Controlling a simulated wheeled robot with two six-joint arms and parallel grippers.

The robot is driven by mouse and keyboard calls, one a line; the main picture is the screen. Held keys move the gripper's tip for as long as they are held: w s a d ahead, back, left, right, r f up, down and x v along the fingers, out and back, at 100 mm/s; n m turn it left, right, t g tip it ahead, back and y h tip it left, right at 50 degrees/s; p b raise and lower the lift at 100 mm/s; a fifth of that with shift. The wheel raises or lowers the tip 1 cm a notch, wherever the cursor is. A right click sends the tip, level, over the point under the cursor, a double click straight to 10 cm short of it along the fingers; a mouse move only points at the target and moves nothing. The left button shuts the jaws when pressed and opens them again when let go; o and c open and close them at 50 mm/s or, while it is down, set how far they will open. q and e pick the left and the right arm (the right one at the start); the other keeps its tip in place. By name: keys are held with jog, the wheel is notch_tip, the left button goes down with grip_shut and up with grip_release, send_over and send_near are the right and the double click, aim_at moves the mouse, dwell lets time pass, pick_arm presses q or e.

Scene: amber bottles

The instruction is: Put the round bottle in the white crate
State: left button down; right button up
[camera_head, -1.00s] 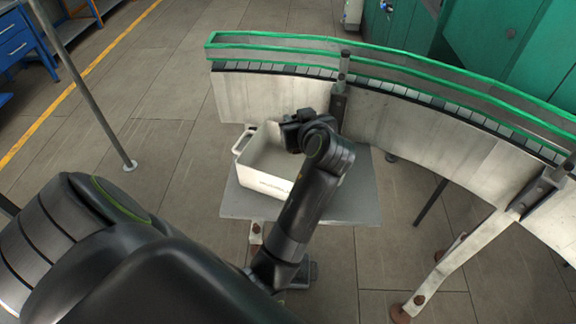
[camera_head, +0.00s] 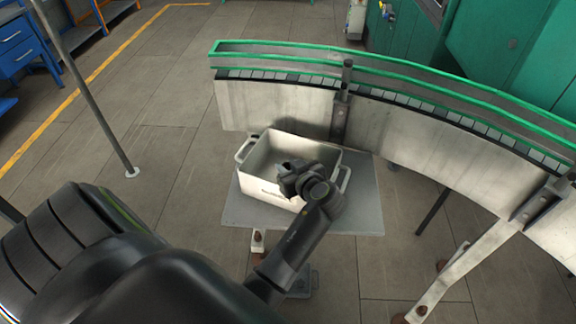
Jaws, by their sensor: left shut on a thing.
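The white crate (camera_head: 262,190) stands on a small grey table in the middle of the head view, with a handle at each end. My left gripper (camera_head: 290,176) is over the crate's front part and inside its outline, with the wrist in front of it. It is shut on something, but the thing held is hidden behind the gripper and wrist. I cannot make out the round bottle anywhere. My right gripper does not show.
The grey table (camera_head: 350,214) has bare room right of the crate. A curved conveyor (camera_head: 400,128) with green rails runs close behind it. A thin grey pole (camera_head: 86,92) stands on the floor at the left.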

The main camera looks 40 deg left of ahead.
pick_arm(q)
jog(key=shift+f, duration=0.2)
jog(key=c, duration=1.2)
grip_release()
jog(key=shift+r, duration=0.1)
